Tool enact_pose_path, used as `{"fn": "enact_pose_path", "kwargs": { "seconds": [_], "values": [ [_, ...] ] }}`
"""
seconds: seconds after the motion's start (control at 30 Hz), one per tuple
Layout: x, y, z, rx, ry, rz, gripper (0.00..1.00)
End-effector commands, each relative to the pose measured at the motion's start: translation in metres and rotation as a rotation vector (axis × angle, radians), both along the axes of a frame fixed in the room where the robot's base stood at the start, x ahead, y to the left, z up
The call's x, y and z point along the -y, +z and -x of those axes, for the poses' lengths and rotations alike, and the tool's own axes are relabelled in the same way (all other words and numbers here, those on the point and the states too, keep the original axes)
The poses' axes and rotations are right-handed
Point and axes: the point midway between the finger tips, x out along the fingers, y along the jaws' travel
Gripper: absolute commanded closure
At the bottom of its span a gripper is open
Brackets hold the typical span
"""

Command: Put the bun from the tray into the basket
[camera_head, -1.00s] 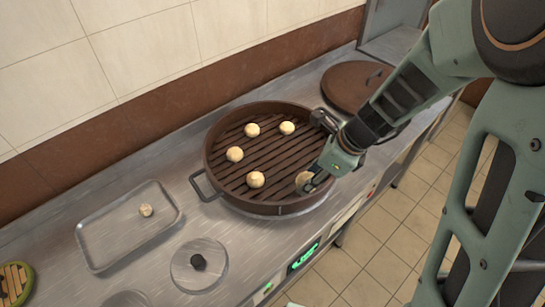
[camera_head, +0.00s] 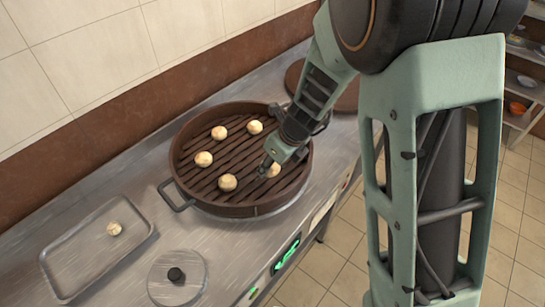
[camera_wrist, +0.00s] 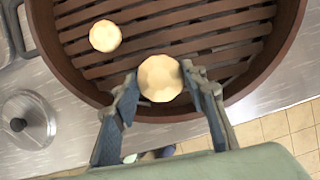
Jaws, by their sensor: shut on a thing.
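The basket (camera_head: 240,211) is a round brown steamer with a slatted floor. Several pale round buns lie on its slats, one of them near the front (camera_head: 227,182). My gripper (camera_head: 268,167) is inside the rim at the basket's right side, shut on a pale bun (camera_head: 273,171). In the wrist view my gripper (camera_wrist: 162,88) has this bun (camera_wrist: 160,78) between its fingertips, over the slats near the wall. I cannot tell whether the bun touches the slats. The grey metal tray (camera_head: 75,262) at the left holds one bun (camera_head: 114,229).
A round metal lid with a black knob (camera_head: 176,275) lies on the counter in front of the tray and basket. A brown lid (camera_head: 345,97) lies behind my arm at the back right. Another bun (camera_wrist: 105,36) lies left of the held one. A tiled wall runs behind the counter.

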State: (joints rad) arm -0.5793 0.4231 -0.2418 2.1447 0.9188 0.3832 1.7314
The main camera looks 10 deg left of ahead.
Motion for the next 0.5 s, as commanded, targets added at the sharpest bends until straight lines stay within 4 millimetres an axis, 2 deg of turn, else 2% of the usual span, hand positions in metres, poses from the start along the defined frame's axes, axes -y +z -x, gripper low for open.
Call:
{"fn": "enact_pose_path", "kwargs": {
  "seconds": [0.03,0.13,0.5],
  "values": [
    [-0.001,-0.017,-0.006,-0.005,-0.001,0.003,0.83],
    [-0.005,-0.029,-0.018,-0.004,-0.001,0.001,0.83],
    [-0.011,-0.052,-0.038,-0.002,-0.001,0.001,0.83]
  ]
}}
